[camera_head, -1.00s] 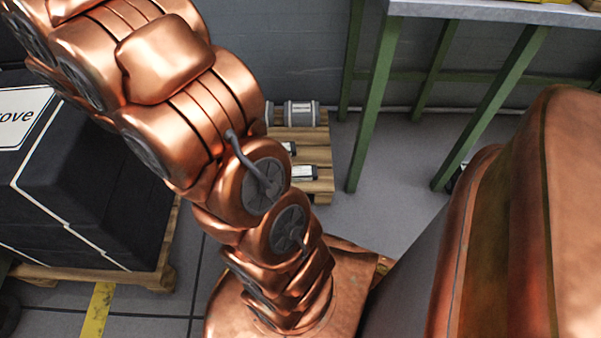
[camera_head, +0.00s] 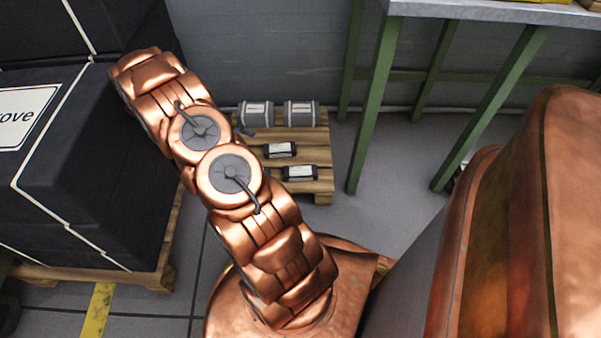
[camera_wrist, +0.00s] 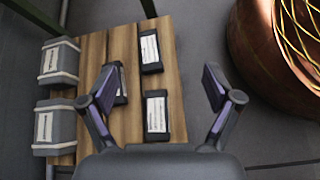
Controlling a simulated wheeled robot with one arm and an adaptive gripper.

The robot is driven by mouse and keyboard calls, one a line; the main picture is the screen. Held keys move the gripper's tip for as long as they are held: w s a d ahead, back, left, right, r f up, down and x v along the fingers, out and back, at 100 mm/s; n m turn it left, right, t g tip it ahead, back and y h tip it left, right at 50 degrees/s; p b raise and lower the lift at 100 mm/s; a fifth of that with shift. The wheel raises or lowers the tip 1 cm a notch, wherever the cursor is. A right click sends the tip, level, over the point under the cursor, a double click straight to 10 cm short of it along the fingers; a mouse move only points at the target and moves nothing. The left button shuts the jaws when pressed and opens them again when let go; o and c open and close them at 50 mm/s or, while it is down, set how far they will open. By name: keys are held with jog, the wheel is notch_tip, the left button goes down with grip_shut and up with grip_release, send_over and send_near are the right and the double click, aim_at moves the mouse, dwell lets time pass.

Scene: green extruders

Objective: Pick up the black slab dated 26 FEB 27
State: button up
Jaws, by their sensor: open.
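Three black slabs with white labels lie on a wooden pallet (camera_wrist: 92,50). In the wrist view one slab is at the upper middle (camera_wrist: 151,52), one at the lower middle (camera_wrist: 157,116), and one at left (camera_wrist: 119,86), partly covered by my left finger. The label print, including any date, is too small to read. The head view shows two slabs, one at the pallet's middle (camera_head: 280,150) and one at its near right (camera_head: 299,173). My gripper (camera_wrist: 158,84) is open and empty above the pallet, its fingers either side of the slab group.
Two grey cases (camera_head: 255,113) (camera_head: 301,113) stand at the pallet's back, by the wall. A green-legged table (camera_head: 372,110) stands to the right. A large black stack (camera_head: 90,190) on another pallet stands at left.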

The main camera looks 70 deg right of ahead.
jog(key=s+d+f+n+g, duration=0.1)
jog(key=s+d+f, duration=0.2)
jog(key=d+f, duration=0.45)
jog(key=n+g+h, duration=0.1)
send_near(307, 170)
jog(key=shift+x, duration=0.85)
jog(key=shift+b+x, duration=1.6)
jog(key=shift+x, duration=2.3)
jog(key=shift+a, duration=0.1)
jog(key=c, duration=1.5)
